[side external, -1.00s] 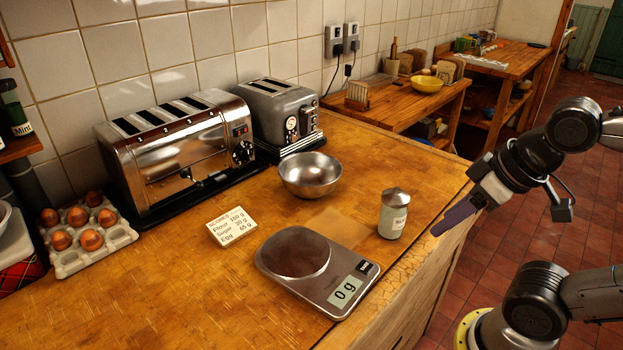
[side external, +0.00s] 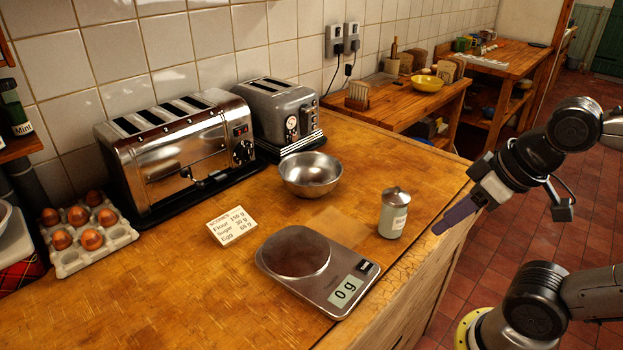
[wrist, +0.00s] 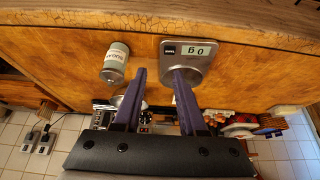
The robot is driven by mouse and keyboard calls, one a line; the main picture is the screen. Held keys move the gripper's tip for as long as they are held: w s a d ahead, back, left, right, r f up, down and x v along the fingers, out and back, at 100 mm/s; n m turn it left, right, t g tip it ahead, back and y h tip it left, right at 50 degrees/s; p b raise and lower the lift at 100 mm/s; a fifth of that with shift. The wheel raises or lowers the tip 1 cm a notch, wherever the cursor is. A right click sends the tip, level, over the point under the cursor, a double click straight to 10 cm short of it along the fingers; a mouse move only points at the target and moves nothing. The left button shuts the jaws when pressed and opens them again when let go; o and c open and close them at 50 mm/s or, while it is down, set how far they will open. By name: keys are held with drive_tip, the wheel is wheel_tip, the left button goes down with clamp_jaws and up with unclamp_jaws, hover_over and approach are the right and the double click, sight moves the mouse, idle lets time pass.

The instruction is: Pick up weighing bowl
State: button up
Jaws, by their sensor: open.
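The weighing bowl (side external: 310,176) is a shiny round metal bowl. It stands upright and looks empty on the wooden counter, in front of the small toaster. In the wrist view it is mostly hidden behind my left finger. My gripper (side external: 458,216) is off the counter's right edge in the side view, well apart from the bowl. In the wrist view its two purple fingers (wrist: 158,72) are spread with nothing between them. The digital scale (side external: 318,272) lies in front of the bowl, reads 0 g and has an empty plate.
A lidded jar (side external: 394,214) stands between the bowl and my gripper, right of the scale. A note card (side external: 232,226) is left of the bowl. A long toaster (side external: 180,150) and a small toaster (side external: 284,115) stand behind. An egg tray (side external: 90,245) is far left. The front-left counter is clear.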

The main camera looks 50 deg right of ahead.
drive_tip(key=w+a+r+m+t+y, duration=0.1)
drive_tip(key=w+a+r+m, duration=0.1)
drive_tip(key=w+r+m, duration=0.55)
drive_tip(key=m+g, duration=0.1)
drive_tip(key=m, duration=1.6)
hover_over(315, 188)
drive_tip(key=s, duration=0.3)
wheel_tip(315, 188, down, 17)
drive_tip(key=shift+y, duration=0.4)
drive_tip(key=shift+d+x, duration=0.2)
drive_tip(key=shift+x, duration=0.85)
drive_tip(key=shift+d+x, duration=0.2)
drive_tip(key=shift+x, duration=0.85)
drive_tip(key=shift+d+x, duration=0.2)
drive_tip(key=shift+x, duration=0.85)
drive_tip(key=shift+f, duration=0.1)
clamp_jaws()
